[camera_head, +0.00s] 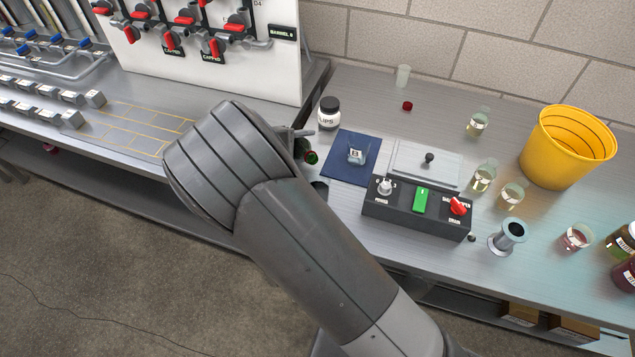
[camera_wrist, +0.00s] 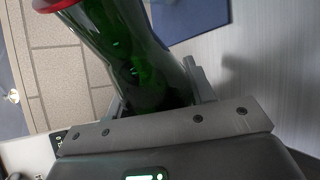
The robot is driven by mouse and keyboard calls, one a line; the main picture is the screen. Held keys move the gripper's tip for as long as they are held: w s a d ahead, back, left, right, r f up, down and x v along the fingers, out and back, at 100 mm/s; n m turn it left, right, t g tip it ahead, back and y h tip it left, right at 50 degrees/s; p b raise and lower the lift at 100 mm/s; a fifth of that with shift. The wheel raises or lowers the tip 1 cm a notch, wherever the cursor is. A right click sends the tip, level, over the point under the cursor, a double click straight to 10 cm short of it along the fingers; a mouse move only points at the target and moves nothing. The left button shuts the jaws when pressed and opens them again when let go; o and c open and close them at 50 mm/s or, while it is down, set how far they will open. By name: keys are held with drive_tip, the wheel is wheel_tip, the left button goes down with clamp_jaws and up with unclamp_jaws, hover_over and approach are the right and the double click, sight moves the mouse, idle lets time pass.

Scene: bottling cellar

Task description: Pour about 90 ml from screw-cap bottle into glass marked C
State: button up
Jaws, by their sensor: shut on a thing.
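My gripper (camera_wrist: 160,85) is shut on a green glass bottle (camera_wrist: 125,45), with a finger on each side of it. A red ring (camera_wrist: 55,4) is at the bottle's neck end, at the top left of the wrist view. A small glass (camera_head: 356,154) stands on the mat with a label that looks like B. Other glasses stand to the right: one at the back (camera_head: 477,123) and two nearer (camera_head: 483,178) (camera_head: 512,195). I cannot read a C.
A control box (camera_head: 415,211) with a green switch and red knob stands right of the mat.

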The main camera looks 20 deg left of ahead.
sight(299, 145)
drive_tip(key=shift+s+d+r+n+g+h, duration=0.4)
drive_tip(key=shift+s+d+r+n+g, duration=0.15)
drive_tip(key=shift+r+n+g, duration=0.2)
drive_tip(key=shift+s+d+r+n+g+h+b, duration=0.35)
drive_tip(key=shift+s+d+n+h, duration=0.05)
drive_tip(key=shift+n, duration=0.35)
drive_tip(key=shift+r+n+g+h+b, duration=0.3)
drive_tip(key=shift+n+g+h, duration=0.4)
drive_tip(key=shift+n, duration=0.4)
drive_tip(key=shift+s+d+n+g+h+b, duration=0.1)
drive_tip(key=shift+s+n+g+h+b, duration=0.1)
drive_tip(key=shift+n+g+h, duration=0.3)
drive_tip(key=shift+s+d+n+g+h+b, duration=0.15)
drive_tip(key=shift+n+g+h, duration=0.15)
drive_tip(key=shift+n, duration=0.4)
